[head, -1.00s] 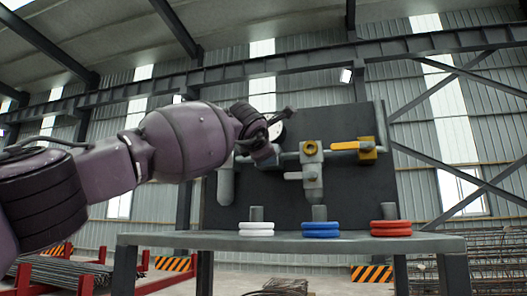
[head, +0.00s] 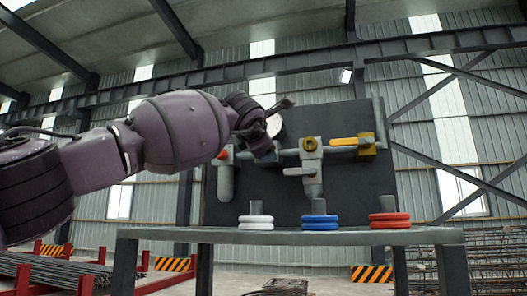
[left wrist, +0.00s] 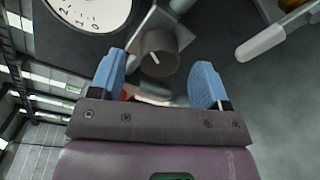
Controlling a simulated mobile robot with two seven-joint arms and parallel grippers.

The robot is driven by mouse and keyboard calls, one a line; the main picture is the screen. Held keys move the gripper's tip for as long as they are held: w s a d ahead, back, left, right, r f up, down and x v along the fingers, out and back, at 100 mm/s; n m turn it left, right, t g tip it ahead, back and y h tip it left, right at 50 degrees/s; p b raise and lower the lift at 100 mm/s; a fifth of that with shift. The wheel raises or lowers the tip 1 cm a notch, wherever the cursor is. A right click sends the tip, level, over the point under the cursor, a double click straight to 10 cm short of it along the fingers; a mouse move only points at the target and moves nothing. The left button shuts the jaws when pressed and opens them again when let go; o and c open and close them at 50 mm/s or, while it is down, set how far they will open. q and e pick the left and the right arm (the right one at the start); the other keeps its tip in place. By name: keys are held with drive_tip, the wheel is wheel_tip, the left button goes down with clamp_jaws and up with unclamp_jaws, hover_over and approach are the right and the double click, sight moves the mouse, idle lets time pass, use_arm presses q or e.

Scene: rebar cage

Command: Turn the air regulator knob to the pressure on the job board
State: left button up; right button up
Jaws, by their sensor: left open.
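The regulator knob (left wrist: 160,55) is a grey cylinder with a white mark on its face, in the left wrist view. My left gripper (left wrist: 158,82) is open, with one blue finger to each side below the knob; I see no contact. A white gauge (left wrist: 88,10) with black numerals is cut off at the top left, and its needle is not visible. In the head view my left gripper (head: 276,130) is in front of the dark panel (head: 355,195), partly covering the gauge (head: 274,125). The knob is hidden there. No readable job board shows. My right gripper is not in view.
Grey pipes with a yellow-handled valve (head: 344,142) run right of my gripper. A grey table (head: 290,237) stands in front, bearing white rings (head: 256,222), blue rings (head: 320,222) and red rings (head: 390,220) around short posts. Rebar racks stand to both sides.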

use_arm(q)
drive_tip(key=b+v, duration=0.3)
drive_tip(key=v, duration=0.5)
drive_tip(key=shift+s, duration=0.35)
